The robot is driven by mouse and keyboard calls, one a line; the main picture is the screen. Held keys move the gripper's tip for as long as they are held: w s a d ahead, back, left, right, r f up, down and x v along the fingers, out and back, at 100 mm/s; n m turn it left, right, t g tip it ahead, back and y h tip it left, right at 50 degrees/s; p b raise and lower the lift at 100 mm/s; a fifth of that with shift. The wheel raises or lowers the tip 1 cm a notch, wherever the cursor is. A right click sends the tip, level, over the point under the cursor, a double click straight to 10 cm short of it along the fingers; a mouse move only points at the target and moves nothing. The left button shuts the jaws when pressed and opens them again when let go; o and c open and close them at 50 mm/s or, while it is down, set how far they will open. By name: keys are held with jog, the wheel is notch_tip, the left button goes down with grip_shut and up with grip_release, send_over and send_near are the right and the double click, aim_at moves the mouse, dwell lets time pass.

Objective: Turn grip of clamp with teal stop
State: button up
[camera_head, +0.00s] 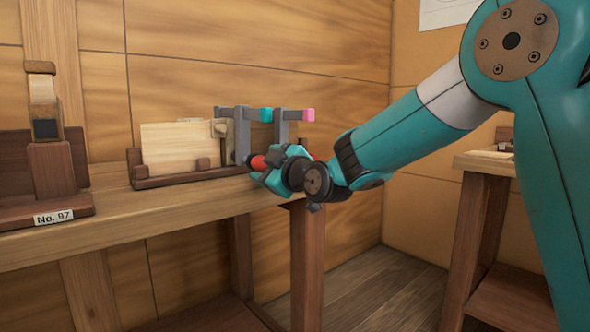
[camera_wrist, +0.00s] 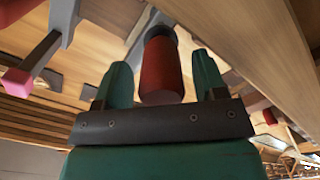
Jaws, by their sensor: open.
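Two grey clamps stand at the right end of the bench. The left clamp (camera_head: 242,135) bears a teal stop (camera_head: 266,115), and the right clamp (camera_head: 281,128) bears a pink stop (camera_head: 308,115). A red cylindrical grip (camera_head: 258,162) sits low at the teal-stop clamp, partly hidden by my gripper (camera_head: 268,172). In the wrist view the red grip (camera_wrist: 162,70) lies between the two teal fingers of my gripper (camera_wrist: 163,88), which are open with gaps beside it. The pink stop (camera_wrist: 18,80) shows at left there. I cannot make out the teal stop in the wrist view.
A wooden rack (camera_head: 185,176) with pale boards stands on the bench (camera_head: 120,215) left of the clamps. A dark wooden stand labelled No. 97 (camera_head: 53,217) is at far left. Another table (camera_head: 490,163) stands right, with open floor between.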

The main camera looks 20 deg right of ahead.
jog(key=m+p, duration=0.1)
jog(key=p, duration=0.1)
jog(key=m+p, duration=0.1)
jog(key=p, duration=0.1)
jog(key=shift+r+m, duration=0.4)
jog(key=m+p, duration=0.4)
jog(key=p, duration=0.3)
jog(key=shift+d+m, duration=0.1)
jog(key=shift+m, duration=0.3)
jog(key=b+v, duration=1)
jog(key=v, duration=0.7)
jog(key=shift+s+f+m, duration=0.15)
jog(key=shift+f+m, duration=0.15)
jog(key=shift+f, duration=0.1)
jog(key=shift+d, duration=0.15)
